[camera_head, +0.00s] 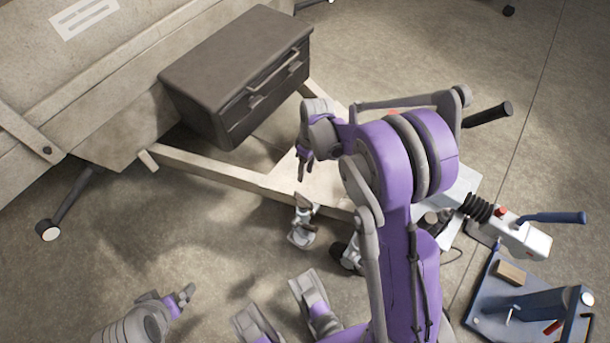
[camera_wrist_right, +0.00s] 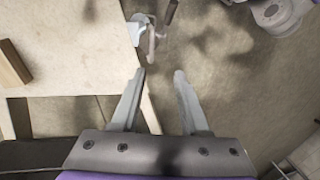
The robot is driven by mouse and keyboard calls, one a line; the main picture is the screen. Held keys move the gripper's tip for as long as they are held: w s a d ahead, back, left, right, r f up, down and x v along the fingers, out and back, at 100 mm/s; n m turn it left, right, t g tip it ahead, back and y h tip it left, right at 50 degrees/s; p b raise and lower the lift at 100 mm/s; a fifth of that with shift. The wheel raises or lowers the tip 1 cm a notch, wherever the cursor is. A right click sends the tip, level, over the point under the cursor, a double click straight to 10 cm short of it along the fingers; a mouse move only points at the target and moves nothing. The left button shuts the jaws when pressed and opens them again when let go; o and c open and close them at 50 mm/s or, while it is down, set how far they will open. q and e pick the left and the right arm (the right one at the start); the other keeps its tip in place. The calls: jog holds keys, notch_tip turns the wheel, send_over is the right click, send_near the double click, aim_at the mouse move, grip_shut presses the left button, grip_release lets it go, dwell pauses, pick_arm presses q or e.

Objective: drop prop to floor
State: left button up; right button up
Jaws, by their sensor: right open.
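What looks like the prop (camera_head: 302,222) is a small grey-white support with a flat foot, beside the pale trailer frame beam (camera_head: 215,172). In the right wrist view, a whitish foot and a brown bar, likely the same prop (camera_wrist_right: 150,38), show beyond my fingertips. My right gripper (camera_head: 303,168) is open and empty above the frame, a little short of the prop. In the wrist view its two fingers (camera_wrist_right: 160,74) stand apart, with the frame edge near the left finger. My left gripper (camera_head: 181,298) is low at the left, away from the prop; its jaw gap is unclear.
A dark toolbox (camera_head: 232,75) sits on the frame behind my right gripper. The coupling with a blue handle (camera_head: 548,217) and a blue stand (camera_head: 530,305) are at the right. A caster wheel (camera_head: 49,230) is at the left. The floor (camera_head: 190,235) before the beam is clear.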

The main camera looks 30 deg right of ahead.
pick_arm(q)
notch_tip(320, 180, up, 2)
jog(key=shift+s+r+p, duration=0.1)
jog(key=shift+p, duration=0.55)
pick_arm(e)
notch_tip(320, 180, up, 7)
jog(key=d, duration=0.1)
jog(key=shift+w+d, duration=0.15)
jog(key=shift+w, duration=0.1)
jog(key=shift+f, duration=0.1)
jog(key=s+a+r+m+t+h, duration=0.1)
jog(key=s+a+r+m+t, duration=0.25)
jog(key=s, duration=0.55)
jog(key=s+a+r+m+t+h, duration=0.15)
jog(key=s+a+r, duration=0.35)
jog(key=s, duration=0.5)
pick_arm(q)
notch_tip(320, 180, up, 18)
jog(key=w+p, duration=0.2)
jog(key=p, duration=1.4)
jog(key=shift+f+t, duration=0.2)
jog(key=shift+t, duration=0.2)
pick_arm(e)
notch_tip(320, 180, up, 17)
jog(key=w+t, duration=0.1)
jog(key=w, duration=0.1)
jog(key=shift+w+a, duration=0.3)
jog(key=shift+a, duration=0.1)
